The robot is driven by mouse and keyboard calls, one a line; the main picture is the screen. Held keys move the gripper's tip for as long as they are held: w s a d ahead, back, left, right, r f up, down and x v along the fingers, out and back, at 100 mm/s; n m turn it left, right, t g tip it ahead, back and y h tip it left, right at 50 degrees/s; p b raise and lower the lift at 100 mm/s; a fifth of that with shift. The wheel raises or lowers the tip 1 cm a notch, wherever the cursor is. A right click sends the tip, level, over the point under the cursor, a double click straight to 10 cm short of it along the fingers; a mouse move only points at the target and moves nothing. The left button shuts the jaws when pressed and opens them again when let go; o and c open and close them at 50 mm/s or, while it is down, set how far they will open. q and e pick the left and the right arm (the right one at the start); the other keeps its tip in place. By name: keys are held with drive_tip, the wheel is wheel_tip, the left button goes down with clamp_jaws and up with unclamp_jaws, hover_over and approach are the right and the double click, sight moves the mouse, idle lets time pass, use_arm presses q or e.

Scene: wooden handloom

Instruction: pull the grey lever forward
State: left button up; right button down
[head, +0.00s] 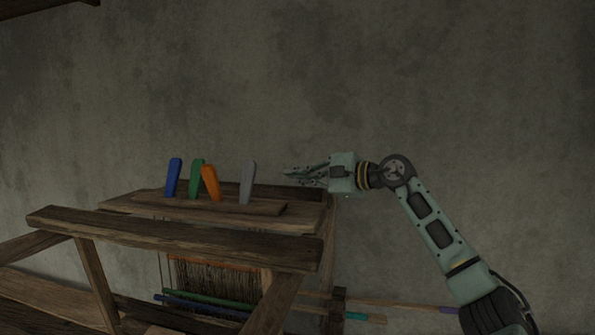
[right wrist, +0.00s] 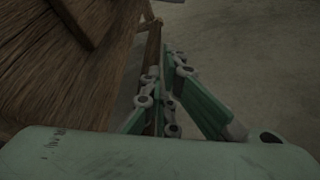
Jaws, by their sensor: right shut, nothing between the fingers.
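The grey lever (head: 247,182) stands nearly upright on the top board of the loom in the head view, the rightmost of the levers there. My right gripper (head: 288,171) is to the right of the grey lever, at about the height of its upper part, with its fingers pointing left. A gap shows between the fingertips and the lever. The gripper is shut and empty. In the right wrist view its green fingers (right wrist: 168,103) show beside the wooden loom; the grey lever cannot be made out there. My left gripper is not in view.
A blue lever (head: 173,178), a green lever (head: 195,179) and an orange lever (head: 210,183) stand left of the grey one; the orange one leans differently. A wooden beam (head: 180,235) crosses the loom's front. Above the levers is free room before the wall.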

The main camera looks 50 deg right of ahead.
sight(247, 184)
drive_tip(key=w+a+p, duration=0.1)
drive_tip(key=w+p, duration=0.1)
drive_tip(key=w+a+p, duration=0.1)
drive_tip(key=w+p, duration=0.1)
drive_tip(key=w+a+p, duration=0.2)
drive_tip(key=shift+w+r, duration=0.2)
drive_tip(key=shift+s+a+r, duration=0.2)
drive_tip(key=shift+s+a, duration=0.05)
drive_tip(key=shift+s, duration=0.05)
drive_tip(key=shift+w+f, duration=0.1)
